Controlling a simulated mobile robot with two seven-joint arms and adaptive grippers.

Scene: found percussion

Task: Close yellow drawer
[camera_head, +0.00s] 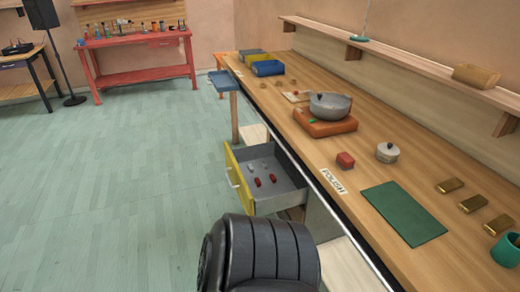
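The yellow drawer (233,178) is pulled out from under the left edge of the long wooden workbench. It has a yellow front with a pale handle (233,177) facing left, and a grey inside. Several small red and pale items lie in it. A black ribbed part of my own arm or body rises at the bottom centre, in front of and below the drawer. Neither of my grippers shows in the head view.
The green floor (110,180) left of the drawer is clear.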

